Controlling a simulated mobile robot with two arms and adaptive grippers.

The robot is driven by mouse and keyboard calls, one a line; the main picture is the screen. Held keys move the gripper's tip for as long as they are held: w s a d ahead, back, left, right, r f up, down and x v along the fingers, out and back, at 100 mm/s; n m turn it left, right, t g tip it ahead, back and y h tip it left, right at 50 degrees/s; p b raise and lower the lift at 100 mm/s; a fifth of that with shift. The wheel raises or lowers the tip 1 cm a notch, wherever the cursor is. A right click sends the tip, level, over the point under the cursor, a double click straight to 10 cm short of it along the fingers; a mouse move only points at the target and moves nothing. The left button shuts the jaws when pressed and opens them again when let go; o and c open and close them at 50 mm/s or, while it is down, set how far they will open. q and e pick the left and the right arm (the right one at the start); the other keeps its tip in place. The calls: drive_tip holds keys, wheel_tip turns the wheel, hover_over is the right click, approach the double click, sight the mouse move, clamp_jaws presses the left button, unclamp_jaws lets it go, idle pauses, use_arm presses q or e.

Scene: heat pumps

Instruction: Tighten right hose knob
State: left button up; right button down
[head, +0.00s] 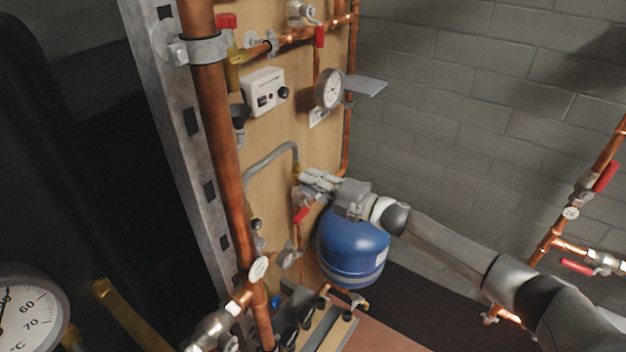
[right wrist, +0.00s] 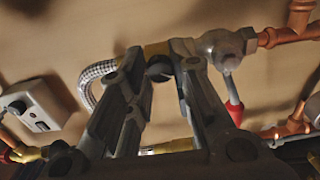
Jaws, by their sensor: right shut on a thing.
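The braided grey hose (head: 268,158) arches over the wooden panel and ends on the right at a brass fitting (head: 296,169). My right gripper (head: 306,180) reaches in from the right and is shut at this hose end, above the blue tank. In the right wrist view the braided hose (right wrist: 93,78) curves to the brass fitting (right wrist: 157,48). The fingers of my right gripper (right wrist: 160,66) stand on both sides of a dark round hose knob (right wrist: 160,70), which is partly hidden by the fingers. My left gripper is not in view.
The blue tank (head: 352,248) hangs just below my right gripper. A red-handled valve (head: 301,214) is close by on the left. A white control box (head: 264,92) and a round gauge (head: 330,89) sit above. A thick copper pipe (head: 226,150) stands in front of the panel.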

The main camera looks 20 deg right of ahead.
drive_tip(key=m+p, duration=0.3)
drive_tip(key=m, duration=0.8)
idle(0.5)
drive_tip(key=c, duration=1.3)
unclamp_jaws()
drive_tip(key=shift+o, duration=0.2)
drive_tip(key=v, duration=1.2)
drive_tip(key=shift+d, duration=0.1)
